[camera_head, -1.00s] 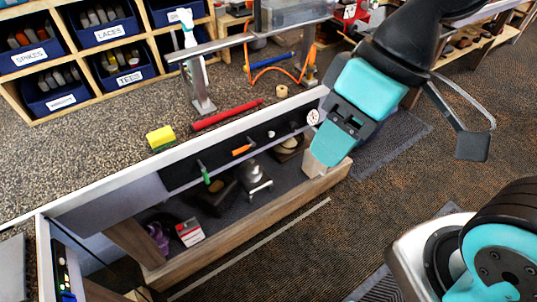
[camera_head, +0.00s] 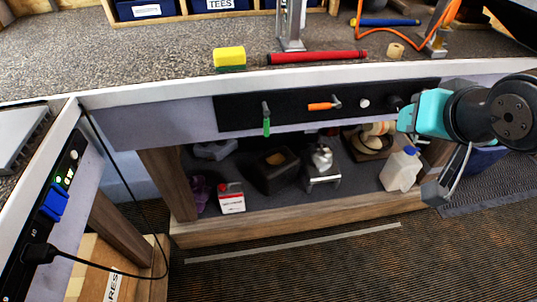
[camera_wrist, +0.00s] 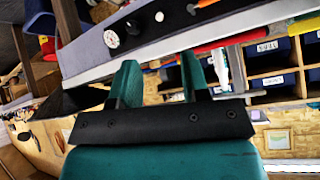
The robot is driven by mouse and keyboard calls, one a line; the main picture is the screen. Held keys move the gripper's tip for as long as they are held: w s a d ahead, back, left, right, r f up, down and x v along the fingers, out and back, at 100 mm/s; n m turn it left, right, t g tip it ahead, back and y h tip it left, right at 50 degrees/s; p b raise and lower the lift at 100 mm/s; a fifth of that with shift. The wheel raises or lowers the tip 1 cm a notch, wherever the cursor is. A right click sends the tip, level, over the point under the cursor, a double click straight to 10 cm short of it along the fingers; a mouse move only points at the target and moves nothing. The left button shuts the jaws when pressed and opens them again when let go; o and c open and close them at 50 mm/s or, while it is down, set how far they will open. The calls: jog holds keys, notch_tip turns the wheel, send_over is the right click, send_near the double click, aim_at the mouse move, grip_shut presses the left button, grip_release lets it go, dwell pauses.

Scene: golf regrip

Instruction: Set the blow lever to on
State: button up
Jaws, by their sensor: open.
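A black panel (camera_head: 290,113) runs along the front of the bench, under the white edge. It carries a green-handled lever (camera_head: 266,122) hanging straight down and an orange-handled lever (camera_head: 322,106) lying level, pointing left. I cannot read which one is the blow lever. My gripper (camera_head: 400,118) is at the panel's right end, to the right of both levers and apart from them. In the wrist view my gripper (camera_wrist: 161,78) has its two teal fingers spread with nothing between them. That view also shows the panel (camera_wrist: 170,25) and part of the orange lever (camera_wrist: 206,3).
A white knob (camera_head: 364,103) sits on the panel between the orange lever and my gripper. A round gauge (camera_wrist: 111,38) shows in the wrist view. On the bench lie a red grip (camera_head: 318,57) and a yellow-green sponge (camera_head: 229,58). A white jug (camera_head: 400,170) stands on the shelf below.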

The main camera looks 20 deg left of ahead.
jog(key=w+a+f+t+b, duration=0.2)
jog(key=a+f+t+b, duration=0.15)
jog(key=f+b, duration=0.45)
jog(key=n+t+y+b, duration=0.2)
jog(key=n+y+b, duration=0.4)
jog(key=y+b, duration=0.5)
send_near(266, 130)
jog(key=w+a+p, duration=0.1)
jog(key=w+a, duration=0.1)
jog(key=w+a+r+h+p, duration=0.1)
jog(key=w+a, duration=0.2)
jog(key=w+a+h+p, duration=0.1)
jog(key=w+a, duration=0.1)
jog(key=shift+w+a+r+g+p, duration=0.15)
jog(key=shift+w+r+g+p, duration=0.15)
jog(key=shift+w+p, duration=0.1)
jog(key=shift+s, duration=0.1)
grip_shut()
jog(key=shift+s+a+r, duration=0.1)
